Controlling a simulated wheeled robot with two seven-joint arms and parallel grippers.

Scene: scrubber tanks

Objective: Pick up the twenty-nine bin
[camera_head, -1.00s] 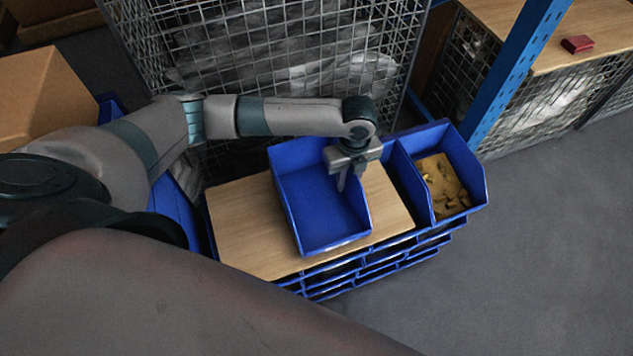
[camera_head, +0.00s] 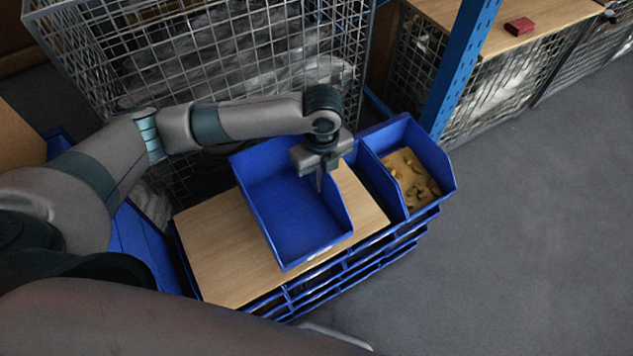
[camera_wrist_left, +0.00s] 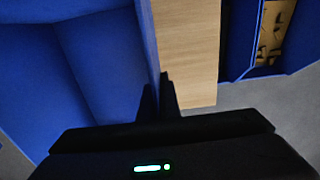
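An empty blue bin (camera_head: 290,215) rests on the wooden top of a low rack in the head view. A small pale label shows on its front lip, too small to read. My left gripper (camera_head: 319,178) points down at the bin's right side wall. In the left wrist view the dark fingers (camera_wrist_left: 158,97) are close together, one on each side of the bin's wall (camera_wrist_left: 148,45), and look shut on it. The fingertips' contact is partly hidden. My right gripper is not in view.
A second blue bin (camera_head: 430,165) with small brownish pieces stands close on the right. The wooden top (camera_head: 215,250) is bare at the left. A wire cage (camera_head: 230,60) stands behind, and a blue post (camera_head: 455,75) rises at the back right. Floor is clear at right.

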